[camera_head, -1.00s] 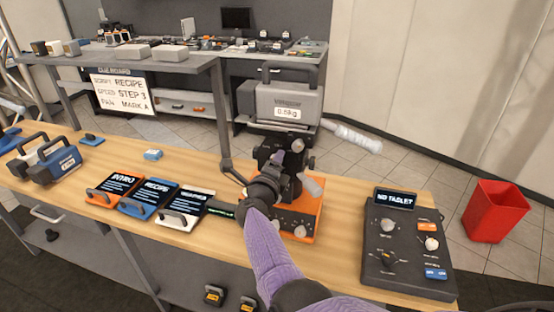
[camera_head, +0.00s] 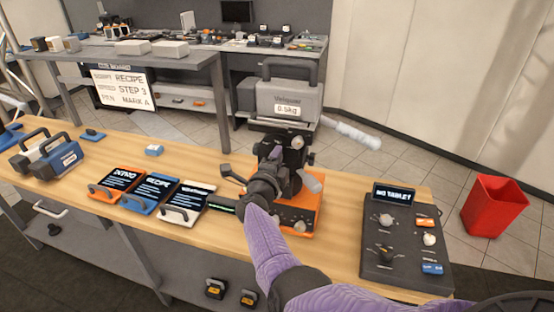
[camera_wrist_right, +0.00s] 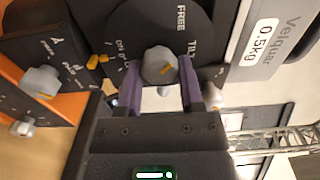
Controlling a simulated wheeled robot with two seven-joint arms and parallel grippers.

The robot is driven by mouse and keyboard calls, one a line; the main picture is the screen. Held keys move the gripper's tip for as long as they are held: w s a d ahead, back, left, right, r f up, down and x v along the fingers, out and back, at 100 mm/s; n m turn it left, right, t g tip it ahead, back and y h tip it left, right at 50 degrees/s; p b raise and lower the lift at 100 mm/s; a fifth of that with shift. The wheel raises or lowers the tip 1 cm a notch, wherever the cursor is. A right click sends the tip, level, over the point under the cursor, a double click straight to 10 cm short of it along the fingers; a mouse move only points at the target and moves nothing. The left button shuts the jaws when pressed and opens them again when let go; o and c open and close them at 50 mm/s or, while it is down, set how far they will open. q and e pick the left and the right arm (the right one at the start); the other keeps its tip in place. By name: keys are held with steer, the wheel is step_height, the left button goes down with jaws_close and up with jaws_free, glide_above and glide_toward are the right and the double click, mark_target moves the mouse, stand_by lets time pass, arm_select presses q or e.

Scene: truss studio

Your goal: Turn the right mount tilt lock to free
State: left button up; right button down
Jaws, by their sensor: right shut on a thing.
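The right mount (camera_head: 289,150) stands on an orange base (camera_head: 305,218) on the wooden bench and carries a grey camera (camera_head: 288,103) labelled 0.5kg. In the right wrist view the tilt lock is a grey knob (camera_wrist_right: 156,60) with an orange mark, on a round black dial (camera_wrist_right: 150,22). FREE is printed above and right of the knob, with the start of TILT beside it. My right gripper (camera_wrist_right: 162,82) is shut on the knob, one purple finger on each side. In the head view the gripper (camera_head: 272,165) hides the knob. My left gripper is out of view.
Three labelled tablets (camera_head: 150,193) lie left of the mount. A black control panel (camera_head: 385,250) reading NO TABLET sits to its right. A white pan handle (camera_head: 350,133) sticks out rightward. Blue and grey handled blocks (camera_head: 60,160) stand far left. A red bin (camera_head: 493,206) is on the floor.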

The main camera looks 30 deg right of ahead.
steer(key=shift+c, duration=1.2)
jaws_free()
steer(key=p+v, duration=0.5)
steer(key=v, duration=0.5)
steer(key=shift+p, duration=0.4)
